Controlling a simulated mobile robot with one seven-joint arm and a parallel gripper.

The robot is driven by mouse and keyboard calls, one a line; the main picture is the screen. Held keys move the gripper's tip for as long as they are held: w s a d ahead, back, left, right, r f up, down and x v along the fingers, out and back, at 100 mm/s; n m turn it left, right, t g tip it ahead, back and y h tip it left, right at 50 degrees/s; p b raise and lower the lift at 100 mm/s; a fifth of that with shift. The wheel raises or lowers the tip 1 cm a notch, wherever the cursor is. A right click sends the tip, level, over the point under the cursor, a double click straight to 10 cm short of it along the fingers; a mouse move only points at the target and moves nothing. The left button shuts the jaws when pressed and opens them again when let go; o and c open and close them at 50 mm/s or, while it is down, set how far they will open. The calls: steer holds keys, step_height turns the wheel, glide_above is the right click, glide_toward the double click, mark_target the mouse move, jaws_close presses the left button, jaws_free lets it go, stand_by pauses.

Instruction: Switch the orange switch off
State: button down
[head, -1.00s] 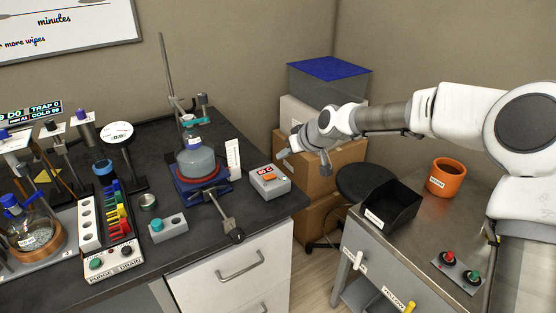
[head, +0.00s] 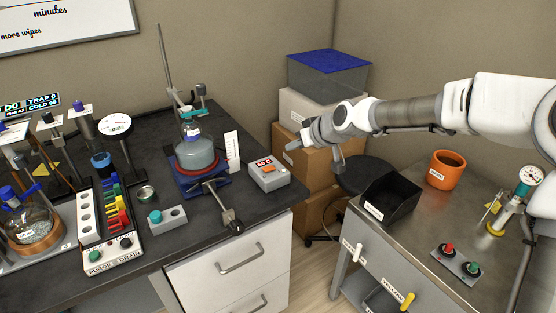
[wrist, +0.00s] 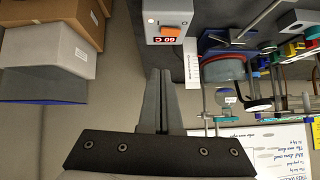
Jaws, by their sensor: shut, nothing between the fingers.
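The orange switch (head: 268,169) sits on top of a small grey box (head: 272,180) with a red-lit display reading about 60 C, near the right edge of the dark bench. In the wrist view the orange switch (wrist: 177,31) and its grey box (wrist: 153,32) are at the top, beyond the fingertips. My gripper (head: 290,147) is above and to the right of the box in the head view, apart from it. In the wrist view my gripper (wrist: 160,74) has its fingers together, with nothing held. Which way the switch is tilted is too small to tell.
A teal-button box (head: 167,220) lies nearer the front. Stacked cardboard boxes (head: 304,168) stand behind the bench's right end. An orange pot (head: 445,170) and black bin (head: 388,199) are on the right table.

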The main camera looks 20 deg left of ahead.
steer(key=s+f+t+y+b, duration=0.1)
steer(key=s+t+y+b, duration=0.1)
steer(key=s+d+f+t+y+b, duration=0.1)
steer(key=s+f+y+b, duration=0.1)
steer(key=shift+s+f+t+b, duration=0.15)
steer(key=shift+f+t+b, duration=0.1)
steer(key=shift+t+b, duration=0.15)
steer(key=shift+a, duration=0.15)
steer(key=b, duration=0.2)
glide_above(271, 176)
steer(key=f, duration=0.2)
steer(key=shift+w+f, duration=0.35)
steer(key=f, duration=0.2)
steer(key=shift+s+f, duration=0.2)
steer(key=shift+f, duration=0.7)
